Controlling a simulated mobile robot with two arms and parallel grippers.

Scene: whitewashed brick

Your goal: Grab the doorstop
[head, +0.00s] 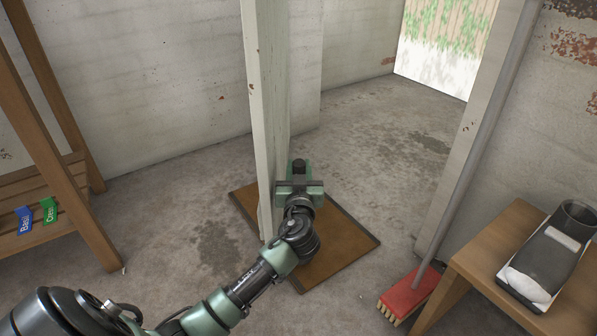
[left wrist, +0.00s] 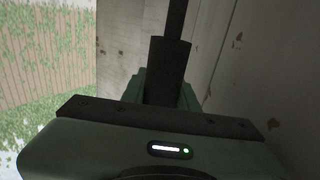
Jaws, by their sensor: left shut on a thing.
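My left gripper (head: 299,168) is beside the right face of the pale door (head: 256,105), above the brown mat (head: 342,245). It is shut on a dark grey thing (left wrist: 168,68), which stands out between its green fingers in the left wrist view. This appears to be the doorstop, with a narrower dark part (left wrist: 177,18) above it. In the head view the gripper hides most of it, so its full shape and whether it touches the floor cannot be told. My right gripper is in neither view.
A red broom (head: 408,294) leans by the doorway's right side. A wooden rack (head: 68,185) with blue (head: 25,219) and green (head: 49,210) packs stands at left.

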